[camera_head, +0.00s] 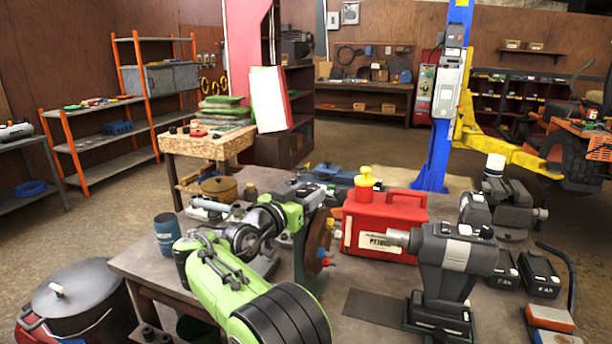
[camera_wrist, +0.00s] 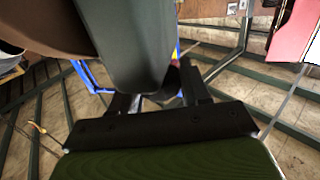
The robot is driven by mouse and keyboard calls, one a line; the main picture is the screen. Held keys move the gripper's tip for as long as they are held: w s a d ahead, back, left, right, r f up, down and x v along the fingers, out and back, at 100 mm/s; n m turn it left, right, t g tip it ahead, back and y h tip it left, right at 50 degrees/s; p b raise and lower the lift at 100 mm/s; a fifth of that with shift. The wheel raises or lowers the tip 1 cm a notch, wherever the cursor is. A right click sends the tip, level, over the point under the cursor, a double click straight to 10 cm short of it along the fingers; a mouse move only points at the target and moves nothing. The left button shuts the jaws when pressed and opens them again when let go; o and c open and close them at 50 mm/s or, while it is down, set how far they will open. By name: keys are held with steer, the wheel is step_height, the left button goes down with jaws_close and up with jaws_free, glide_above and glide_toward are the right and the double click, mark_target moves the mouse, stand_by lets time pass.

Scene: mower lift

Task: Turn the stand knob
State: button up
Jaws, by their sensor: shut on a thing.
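My gripper (camera_head: 312,190) is at the end of my green arm, at the top of a dark upright stand (camera_head: 300,258) on the workbench. In the wrist view, the grey-green stand (camera_wrist: 135,40) fills the upper middle, and the brown disc (camera_wrist: 50,25) shows at the upper left. The dark fingers of my gripper (camera_wrist: 155,98) reach up to the stand and are shut on the stand knob, which is mostly hidden behind the stand and the fingers.
A red petrol box (camera_head: 385,222) with a yellow-capped bottle stands right of the stand. A dark power tool (camera_head: 452,262) stands at the front right. A blue can (camera_head: 167,234) is at the bench's left edge. A large pot (camera_head: 85,300) sits at lower left.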

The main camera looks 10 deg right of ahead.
steer(key=shift+a+r+m+g+h+p, duration=0.1)
steer(key=shift+r+m+g+h+p, duration=0.3)
steer(key=shift+p, duration=1.3)
steer(key=shift+d+r+m+g+h+p, duration=0.15)
steer(key=shift+m+g+h+p, duration=0.5)
steer(key=shift+p, duration=1.05)
steer(key=shift+a+r+m+g+h+p, duration=0.25)
steer(key=shift+g+p, duration=0.4)
steer(key=shift+p, duration=1.05)
steer(key=shift+d+m+p, duration=0.15)
steer(key=shift+m+p, duration=0.15)
steer(key=shift+p, duration=0.4)
steer(key=g+p, duration=0.1)
steer(key=p, duration=0.1)
steer(key=m+g+h+p, duration=0.1)
steer(key=p, duration=0.1)
steer(key=shift+f, duration=0.35)
steer(key=o, duration=0.9)
steer(key=shift+f, duration=0.15)
steer(key=shift+o, duration=0.2)
steer(key=shift+f, duration=0.1)
steer(key=shift+s+a, duration=0.1)
steer(key=shift+a, duration=0.25)
steer(key=v, duration=1.5)
